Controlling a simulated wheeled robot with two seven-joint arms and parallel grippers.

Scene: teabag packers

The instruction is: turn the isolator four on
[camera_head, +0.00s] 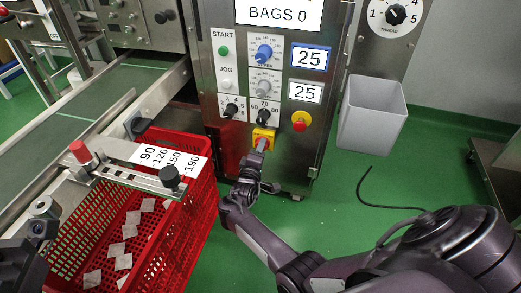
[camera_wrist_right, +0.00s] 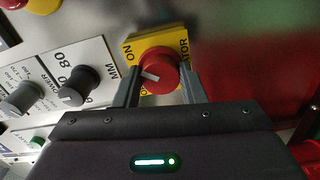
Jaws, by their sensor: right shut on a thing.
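The isolator is a red rotary knob on a yellow plate (camera_head: 263,132), low on the steel control panel. In the right wrist view the red knob (camera_wrist_right: 159,72) sits between the two fingers of my right gripper (camera_wrist_right: 161,84), one on each side. The gripper is shut on it. The knob's white mark points left in that view. The plate (camera_wrist_right: 140,45) reads "ON" on its left part and "ISOLATOR" along its right edge, partly hidden. In the head view my right gripper (camera_head: 261,147) covers part of the knob. A dark part at the lower left edge may be my left gripper (camera_head: 18,262); its jaws are unclear.
A red and yellow stop button (camera_head: 301,121) and black knobs (camera_head: 264,116) are close by on the panel. A red crate (camera_head: 150,245) with several teabags stands left of my arm. Green floor is open below.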

